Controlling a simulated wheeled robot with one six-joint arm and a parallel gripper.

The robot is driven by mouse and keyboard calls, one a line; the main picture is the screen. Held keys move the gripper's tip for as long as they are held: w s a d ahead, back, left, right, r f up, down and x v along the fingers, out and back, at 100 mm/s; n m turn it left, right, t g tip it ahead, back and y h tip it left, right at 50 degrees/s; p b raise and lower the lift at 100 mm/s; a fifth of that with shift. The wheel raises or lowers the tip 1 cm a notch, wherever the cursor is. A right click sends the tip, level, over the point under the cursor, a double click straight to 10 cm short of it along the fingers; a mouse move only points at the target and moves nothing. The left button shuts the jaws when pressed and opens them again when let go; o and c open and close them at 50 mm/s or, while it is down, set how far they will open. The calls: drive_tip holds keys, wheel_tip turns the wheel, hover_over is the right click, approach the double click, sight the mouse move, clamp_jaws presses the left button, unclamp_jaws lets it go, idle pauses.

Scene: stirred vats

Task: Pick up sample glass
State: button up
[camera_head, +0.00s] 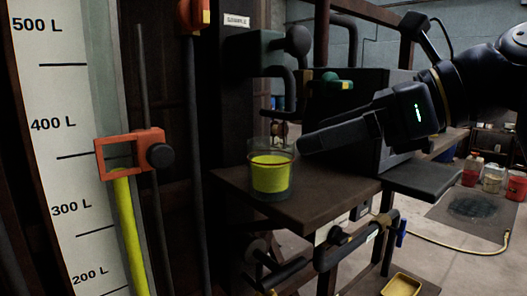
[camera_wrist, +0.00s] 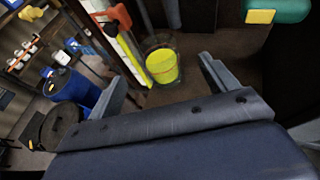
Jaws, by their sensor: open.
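The sample glass (camera_head: 270,173) is a clear beaker with bright yellow-green liquid in it. It stands upright on a small brown shelf (camera_head: 310,200) in the head view. In the wrist view the glass (camera_wrist: 161,65) shows ahead, between the two fingers and closer to the left one in the picture. My gripper (camera_head: 305,142) comes from the right, with its fingertips close to the glass's right side in the head view. In the wrist view my gripper (camera_wrist: 160,80) is open and empty. I cannot tell whether a finger touches the glass.
A level scale (camera_head: 60,150) with a red-orange clamp (camera_head: 130,153) stands at the left. A blue barrel (camera_wrist: 75,88) shows in the wrist view.

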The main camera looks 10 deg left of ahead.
sight(293, 143)
drive_tip(key=x, duration=0.5)
drive_tip(key=shift+s+f, duration=0.1)
drive_tip(key=shift+f+p+x, duration=0.15)
drive_tip(key=shift+p+x, duration=0.1)
drive_tip(key=shift+x, duration=1.15)
drive_tip(key=shift+f+p+x, duration=0.15)
drive_tip(key=shift+p+x, duration=0.1)
drive_tip(key=shift+x, duration=1.15)
drive_tip(key=shift+s+d, duration=0.1)
drive_tip(key=c, duration=1.3)
drive_tip(key=shift+c, duration=0.6)
drive_tip(key=shift+r, duration=0.15)
